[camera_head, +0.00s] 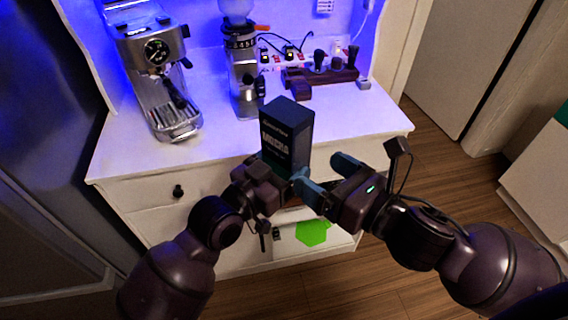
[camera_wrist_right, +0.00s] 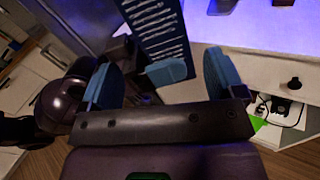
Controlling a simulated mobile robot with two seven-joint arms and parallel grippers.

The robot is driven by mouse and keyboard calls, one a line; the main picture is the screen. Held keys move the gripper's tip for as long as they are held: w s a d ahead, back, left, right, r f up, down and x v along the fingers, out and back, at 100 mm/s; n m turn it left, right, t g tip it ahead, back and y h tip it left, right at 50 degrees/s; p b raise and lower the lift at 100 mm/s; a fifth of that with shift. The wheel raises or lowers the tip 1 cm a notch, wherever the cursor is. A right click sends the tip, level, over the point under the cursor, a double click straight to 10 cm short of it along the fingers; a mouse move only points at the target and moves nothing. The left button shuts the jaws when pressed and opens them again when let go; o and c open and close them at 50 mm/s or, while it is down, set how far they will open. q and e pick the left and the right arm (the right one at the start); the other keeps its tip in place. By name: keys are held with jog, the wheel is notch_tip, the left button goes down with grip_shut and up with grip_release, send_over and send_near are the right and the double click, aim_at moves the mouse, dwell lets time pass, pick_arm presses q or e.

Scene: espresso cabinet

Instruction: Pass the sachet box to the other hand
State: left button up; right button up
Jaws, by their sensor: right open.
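The sachet box (camera_head: 287,135) is a dark, upright box with pale lettering, held in the air in front of the counter. In the right wrist view its printed face (camera_wrist_right: 160,35) shows at the top, beyond my fingers. My left gripper (camera_head: 278,180) is at the bottom of the box and appears shut on it; its fingers are mostly hidden, but one blue finger (camera_wrist_right: 166,71) shows in the wrist view. My right gripper (camera_head: 322,176) is open and empty, just to the right of the box's lower end. I cannot tell whether it touches the box.
An espresso machine (camera_head: 159,75) and a grinder (camera_head: 243,70) stand on the white counter (camera_head: 350,119). A dark wooden holder with tools (camera_head: 320,77) is at the back right. An open drawer with a green item (camera_head: 312,233) lies below the grippers.

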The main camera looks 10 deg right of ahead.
jog(key=s+d+f+n+h, duration=0.2)
jog(key=d+f+n, duration=0.3)
jog(key=f+n, duration=0.4)
jog(key=s+d+f+n+g+h, duration=0.1)
jog(key=d+f+n+h, duration=0.4)
jog(key=f+n, duration=0.5)
jog(key=s+d+f+n+g+h, duration=0.1)
jog(key=s+d+f+n+h, duration=0.2)
jog(key=d+f+n, duration=0.3)
notch_tip(320, 180, down, 4)
jog(key=s+n, duration=0.1)
jog(key=n, duration=0.5)
jog(key=shift+n+h, duration=0.3)
